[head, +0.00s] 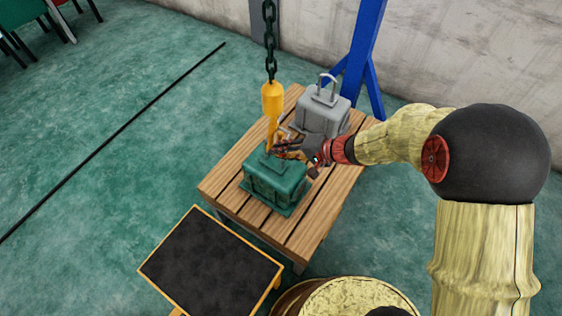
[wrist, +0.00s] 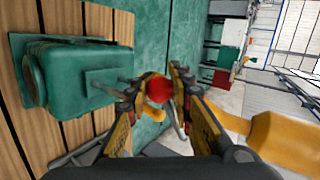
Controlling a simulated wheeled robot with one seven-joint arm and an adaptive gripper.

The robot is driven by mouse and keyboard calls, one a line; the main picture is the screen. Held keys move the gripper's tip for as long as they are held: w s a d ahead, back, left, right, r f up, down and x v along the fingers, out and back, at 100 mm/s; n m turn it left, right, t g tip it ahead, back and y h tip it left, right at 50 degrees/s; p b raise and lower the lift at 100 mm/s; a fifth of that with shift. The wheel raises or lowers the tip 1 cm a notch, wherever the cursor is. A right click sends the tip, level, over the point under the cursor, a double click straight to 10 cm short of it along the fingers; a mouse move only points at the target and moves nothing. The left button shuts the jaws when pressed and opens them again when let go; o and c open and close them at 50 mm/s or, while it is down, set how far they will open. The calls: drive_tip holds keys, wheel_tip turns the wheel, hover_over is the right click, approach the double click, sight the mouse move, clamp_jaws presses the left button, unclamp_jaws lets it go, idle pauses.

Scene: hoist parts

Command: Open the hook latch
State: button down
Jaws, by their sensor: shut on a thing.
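The yellow hook block (head: 272,98) hangs from a dark chain (head: 270,40) over the wooden table, above the green hoist part (head: 274,188). In the wrist view the hook block (wrist: 285,138) is at the right. My gripper (head: 284,147) is at the hook's lower end, just above the green part. In the wrist view my gripper (wrist: 159,86) is shut on a red rounded piece (wrist: 158,90), which looks like the hook latch. The fingers and the red piece hide much of the hook, so I cannot tell how far the latch is turned.
A grey part with a handle (head: 322,114) stands behind the green part on the wooden table (head: 228,184). A black-topped stand (head: 210,262) is at the front left. A blue post (head: 364,50) rises behind the table.

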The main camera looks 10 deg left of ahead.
drive_tip(key=shift+s+d+f+n+t+b, duration=0.1)
drive_tip(key=shift+f+n+t+b, duration=0.25)
drive_tip(key=shift+f+b, duration=0.35)
drive_tip(key=shift+r, duration=0.1)
